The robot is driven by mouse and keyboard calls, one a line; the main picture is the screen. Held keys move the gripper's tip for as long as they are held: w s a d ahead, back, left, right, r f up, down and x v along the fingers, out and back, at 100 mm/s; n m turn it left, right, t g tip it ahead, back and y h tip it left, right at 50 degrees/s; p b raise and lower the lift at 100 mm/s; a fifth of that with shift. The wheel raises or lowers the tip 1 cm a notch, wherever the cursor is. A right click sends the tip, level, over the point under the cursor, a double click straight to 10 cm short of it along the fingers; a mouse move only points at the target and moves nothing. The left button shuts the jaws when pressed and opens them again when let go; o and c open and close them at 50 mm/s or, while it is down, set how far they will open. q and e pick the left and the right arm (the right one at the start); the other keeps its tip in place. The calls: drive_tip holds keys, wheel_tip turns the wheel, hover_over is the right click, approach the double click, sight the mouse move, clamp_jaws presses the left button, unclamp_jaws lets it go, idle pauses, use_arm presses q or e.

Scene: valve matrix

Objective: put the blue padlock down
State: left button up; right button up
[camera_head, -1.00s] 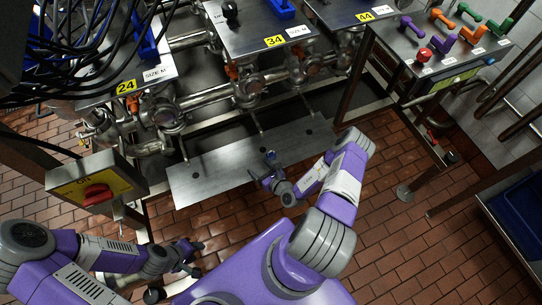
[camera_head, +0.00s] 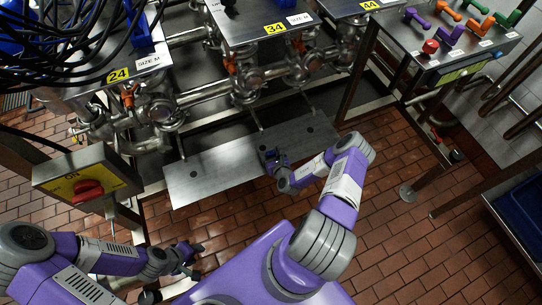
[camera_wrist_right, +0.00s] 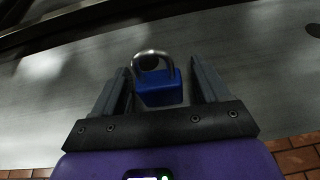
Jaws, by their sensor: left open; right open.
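The blue padlock (camera_wrist_right: 160,87) with its grey shackle is between the two fingers of my right gripper (camera_wrist_right: 159,72) in the right wrist view. The fingers are open, with a gap visible on each side of the padlock. Behind it is the bare steel plate (camera_wrist_right: 60,110); I cannot tell exactly how the padlock touches it. In the head view my right gripper (camera_head: 272,160) is over the front part of the steel plate (camera_head: 215,175), and the padlock is too small to make out clearly. My left gripper (camera_head: 193,258) is open and empty at lower left, over the brick floor.
Pipes and valves (camera_head: 165,112) stand behind the plate under size-labelled panels. A yellow box with a red switch (camera_head: 88,190) is at the left. The plate's left part is clear.

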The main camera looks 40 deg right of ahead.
drive_tip(key=shift+c, duration=0.4)
drive_tip(key=shift+r, duration=0.1)
drive_tip(key=c, duration=1.1)
